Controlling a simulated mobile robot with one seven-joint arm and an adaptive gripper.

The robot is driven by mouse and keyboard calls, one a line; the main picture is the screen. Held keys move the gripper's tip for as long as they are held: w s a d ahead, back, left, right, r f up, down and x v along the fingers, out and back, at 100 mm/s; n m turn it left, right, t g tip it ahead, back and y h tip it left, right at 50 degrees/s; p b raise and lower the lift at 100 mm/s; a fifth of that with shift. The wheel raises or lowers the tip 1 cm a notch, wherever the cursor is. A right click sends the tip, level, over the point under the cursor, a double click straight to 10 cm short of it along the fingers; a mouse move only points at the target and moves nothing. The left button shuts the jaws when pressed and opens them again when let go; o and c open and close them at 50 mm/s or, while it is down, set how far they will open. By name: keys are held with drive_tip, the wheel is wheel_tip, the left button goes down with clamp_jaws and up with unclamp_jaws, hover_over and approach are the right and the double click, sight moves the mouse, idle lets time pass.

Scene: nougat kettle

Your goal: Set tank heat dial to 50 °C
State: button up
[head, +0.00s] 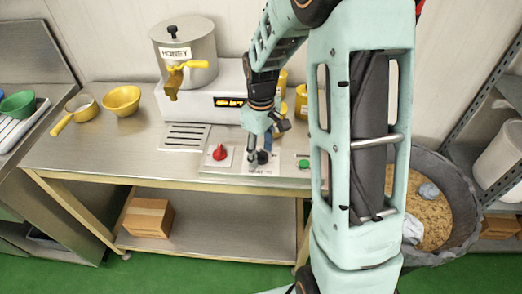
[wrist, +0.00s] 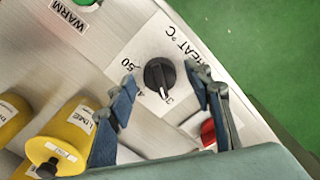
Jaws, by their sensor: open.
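The heat dial is a black knob (wrist: 159,76) on a white plate marked "HEAT °C" (wrist: 184,48) in the wrist view. Its white pointer line faces the lower edge of the picture, near a mark that looks like 30. The 50 mark (wrist: 125,65) is to the left of the knob; other marks are partly hidden by my fingers. My gripper (wrist: 161,80) is open, with one blue-grey finger on each side of the knob; I cannot tell whether either touches it. In the head view the dial (head: 262,157) shows just below my gripper (head: 264,143).
A red knob (head: 220,153) sits left of the dial and a green button (head: 303,163) right. Behind stands the honey tank (head: 187,55) with a yellow tap (head: 184,68). Yellow labelled bottles (wrist: 70,128) stand close to my gripper.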

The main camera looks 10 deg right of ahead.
drive_tip(key=c, duration=1.2)
drive_tip(key=shift+o, duration=0.2)
